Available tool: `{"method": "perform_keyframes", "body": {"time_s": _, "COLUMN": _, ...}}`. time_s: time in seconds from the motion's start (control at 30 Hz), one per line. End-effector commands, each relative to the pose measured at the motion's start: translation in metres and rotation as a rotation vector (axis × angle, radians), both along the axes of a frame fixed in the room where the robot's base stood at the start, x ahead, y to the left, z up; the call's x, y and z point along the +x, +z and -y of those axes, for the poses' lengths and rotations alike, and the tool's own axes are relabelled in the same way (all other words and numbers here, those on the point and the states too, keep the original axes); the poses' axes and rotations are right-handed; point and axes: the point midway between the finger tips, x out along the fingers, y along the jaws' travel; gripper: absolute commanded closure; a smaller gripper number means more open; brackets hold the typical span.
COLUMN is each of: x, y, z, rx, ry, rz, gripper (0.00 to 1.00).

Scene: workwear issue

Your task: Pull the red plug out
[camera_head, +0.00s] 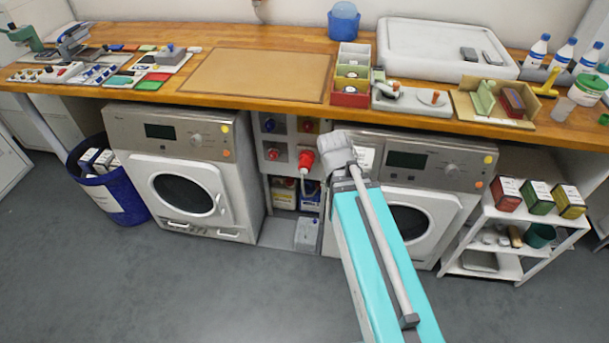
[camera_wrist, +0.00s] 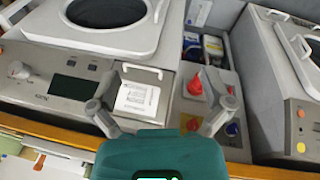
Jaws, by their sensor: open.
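The red plug (camera_head: 306,160) sits on a grey socket panel (camera_head: 288,139) between the two washing machines. A pale cord hangs below it in the head view. In the wrist view the red plug (camera_wrist: 194,86) stands out from the panel, nearer the right finger than the left. My gripper (camera_wrist: 163,98) is open and empty, its fingers spread before the panel and a white label on the machine beside it. In the head view my arm's end is just right of the plug; the fingers cannot be made out there.
The panel also carries a blue fitting (camera_head: 269,124) and other red ones (camera_head: 277,155). Machines stand left (camera_head: 181,174) and right (camera_head: 409,188). The wooden counter (camera_head: 240,106) overhangs them. Boxes (camera_head: 284,194) sit below the panel. A blue bin (camera_head: 105,187) and white shelf (camera_head: 518,220) flank them.

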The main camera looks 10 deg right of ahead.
Motion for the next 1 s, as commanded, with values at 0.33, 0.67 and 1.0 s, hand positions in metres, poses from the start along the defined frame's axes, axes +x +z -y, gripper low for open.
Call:
{"method": "perform_keyframes", "body": {"time_s": 0.33, "x": 0.037, "y": -0.059, "z": 0.015, "rx": -0.149, "ry": -0.088, "rz": 0.169, "gripper": 0.0}}
{"method": "perform_keyframes", "body": {"time_s": 0.67, "x": 0.071, "y": -0.097, "z": 0.023, "rx": -0.262, "ry": -0.141, "rz": 0.347, "gripper": 0.0}}
{"method": "perform_keyframes", "body": {"time_s": 1.0, "x": 0.105, "y": -0.132, "z": 0.023, "rx": -0.351, "ry": -0.164, "rz": 0.542, "gripper": 0.0}}
